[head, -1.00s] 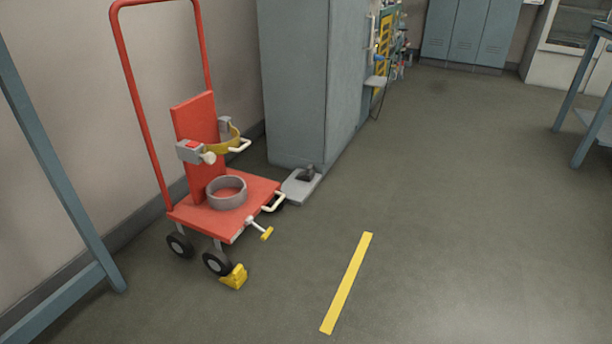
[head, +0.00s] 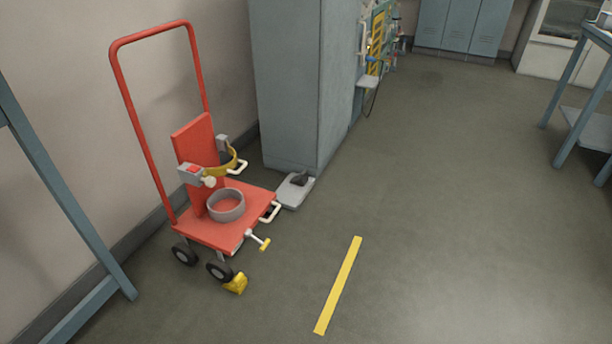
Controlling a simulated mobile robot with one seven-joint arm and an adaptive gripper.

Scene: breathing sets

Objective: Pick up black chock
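A small black object (head: 300,179), which looks like the black chock, rests on a flat grey plate (head: 291,194) on the floor. The plate lies at the foot of a tall grey-blue cabinet (head: 300,85), just right of the red cart. A yellow chock (head: 236,283) sits on the floor against the cart's front wheel. My gripper does not show in this view.
The red cart (head: 240,234) stands left of centre, with a grey ring (head: 226,205) on its deck. A yellow floor strip (head: 339,285) lies right of it. A blue-grey frame (head: 62,190) stands at left, a table (head: 585,120) at right. Open floor fills the centre right.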

